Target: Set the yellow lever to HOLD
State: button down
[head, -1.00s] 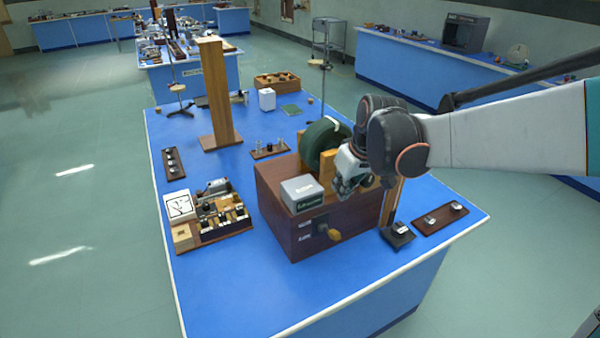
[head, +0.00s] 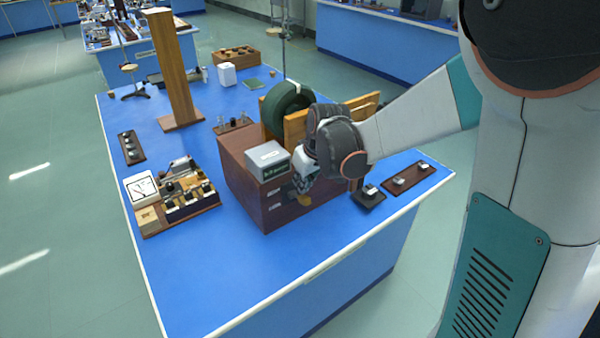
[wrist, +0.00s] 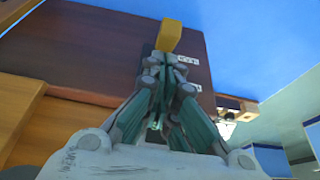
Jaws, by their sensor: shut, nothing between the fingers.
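The yellow lever (head: 305,201) is on the front face of the brown wooden box (head: 245,200), partly hidden behind my gripper in the head view. Its yellow end also shows in the wrist view (wrist: 169,36), just beyond my fingertips. My gripper (wrist: 161,60) is shut and empty, with its tips close to the lever; I cannot tell whether they touch it. In the head view my gripper (head: 301,185) is in front of the box's face. Two small white labels (head: 274,199) are left of the lever; their words are too small to read.
A dark stand base (head: 368,198) and a small brown board (head: 413,179) lie to the right. The blue bench top (head: 215,270) is clear in front.

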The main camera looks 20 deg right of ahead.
aim_at(308, 198)
jog(key=shift+f, duration=0.4)
jog(key=shift+s, duration=0.1)
jog(key=shift+s+d+f, duration=0.1)
jog(key=shift+s+f+t+b, duration=0.1)
jog(key=shift+s+t+b, duration=0.1)
jog(key=shift+t+b, duration=0.25)
jog(key=shift+d+f, duration=0.1)
jog(key=s+f+t+b, duration=0.1)
jog(key=b, duration=0.1)
jog(key=s+f+t+y+b, duration=0.1)
jog(key=t, duration=0.1)
jog(key=shift+d+f+b, duration=0.2)
jog(key=shift+d+b, duration=0.15)
jog(key=shift+b, duration=0.05)
jog(key=shift+s+d+f+b, duration=0.1)
jog(key=shift+s+f+b, duration=0.4)
jog(key=shift+f+b, duration=0.35)
